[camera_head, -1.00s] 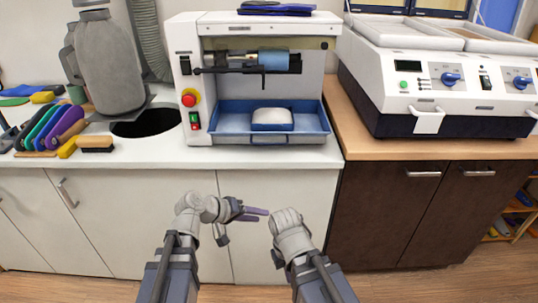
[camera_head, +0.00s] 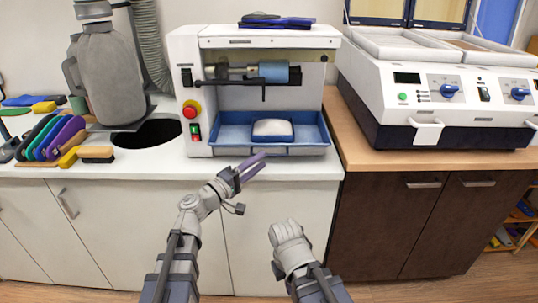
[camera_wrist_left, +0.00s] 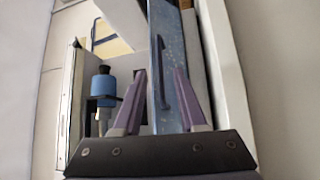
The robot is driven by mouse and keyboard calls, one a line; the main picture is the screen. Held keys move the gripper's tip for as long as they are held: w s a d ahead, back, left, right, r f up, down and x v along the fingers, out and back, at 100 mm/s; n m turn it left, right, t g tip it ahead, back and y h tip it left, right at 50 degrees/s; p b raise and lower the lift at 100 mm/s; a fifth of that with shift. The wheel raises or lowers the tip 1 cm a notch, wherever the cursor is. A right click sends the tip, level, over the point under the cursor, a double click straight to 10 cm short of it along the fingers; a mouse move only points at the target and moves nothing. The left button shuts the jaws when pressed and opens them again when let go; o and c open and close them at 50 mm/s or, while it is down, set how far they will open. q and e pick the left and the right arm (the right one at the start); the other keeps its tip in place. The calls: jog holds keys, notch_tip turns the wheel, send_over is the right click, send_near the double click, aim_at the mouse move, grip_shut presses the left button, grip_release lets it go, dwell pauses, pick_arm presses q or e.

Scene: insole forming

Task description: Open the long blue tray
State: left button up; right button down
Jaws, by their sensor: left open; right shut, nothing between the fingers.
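The long blue tray (camera_head: 225,136) sits in the bottom of the white machine on the counter. A white-topped blue block (camera_head: 272,131) lies in it. My left gripper (camera_head: 252,166), with purple fingers, is raised in front of and slightly below the tray's front. In the left wrist view my left gripper (camera_wrist_left: 160,92) is open. The tray's bluish front (camera_wrist_left: 163,115) with a dark bar handle (camera_wrist_left: 165,70) appears between its fingers; contact cannot be told. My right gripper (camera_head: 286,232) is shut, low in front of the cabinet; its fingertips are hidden.
The white machine (camera_head: 180,45) has a red button and a blue roller (camera_head: 273,71) above the tray. Coloured tools (camera_head: 52,137) and a dark round hole (camera_head: 150,134) lie left. A white device (camera_head: 455,100) stands right. Space before the cabinet is free.

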aim_at(269, 155)
pick_arm(q)
jog(key=x, duration=0.4)
jog(key=shift+w+d, duration=0.3)
jog(key=shift+c, duration=0.4)
grip_shut()
dwell(0.8)
